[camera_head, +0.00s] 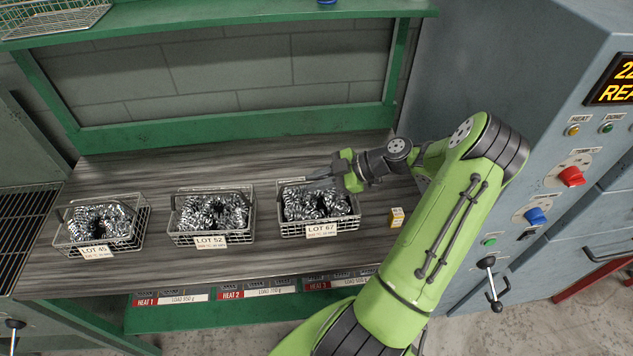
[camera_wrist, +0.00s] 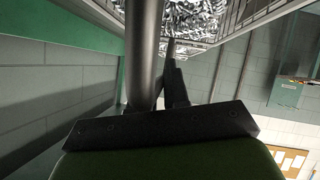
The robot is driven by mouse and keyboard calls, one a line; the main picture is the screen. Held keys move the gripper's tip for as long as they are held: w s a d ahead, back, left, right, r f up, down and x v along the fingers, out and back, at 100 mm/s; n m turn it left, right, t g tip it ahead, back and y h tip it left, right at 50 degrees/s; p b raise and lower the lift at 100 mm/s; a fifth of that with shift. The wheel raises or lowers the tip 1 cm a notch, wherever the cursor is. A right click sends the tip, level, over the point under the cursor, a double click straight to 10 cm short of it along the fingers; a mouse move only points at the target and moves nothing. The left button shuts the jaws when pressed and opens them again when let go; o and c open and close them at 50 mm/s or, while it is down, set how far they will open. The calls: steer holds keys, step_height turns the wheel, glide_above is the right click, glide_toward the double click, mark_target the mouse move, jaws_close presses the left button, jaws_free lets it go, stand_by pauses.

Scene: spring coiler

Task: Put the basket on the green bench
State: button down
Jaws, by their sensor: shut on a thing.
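The wire basket with the LOT 67 tag (camera_head: 320,230), full of shiny metal coils, is at the right of the green bench's dark wood top (camera_head: 150,262). My gripper (camera_head: 322,179) reaches in from the right over this basket's back edge and is shut on its handle. In the wrist view, my gripper's dark fingers (camera_wrist: 172,75) point towards the basket (camera_wrist: 235,25) and its coils. I cannot tell whether the basket touches the bench top or hangs just above it. The basket looks about level.
The LOT 52 basket (camera_head: 211,240) and LOT 45 basket (camera_head: 96,252) stand to the left on the bench, also full of coils. A small yellow box (camera_head: 396,216) is just right of the LOT 67 basket. A grey machine cabinet (camera_head: 520,120) stands close on the right.

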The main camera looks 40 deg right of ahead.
steer(key=shift+w+f, duration=0.1)
steer(key=c, duration=1.1)
jaws_free()
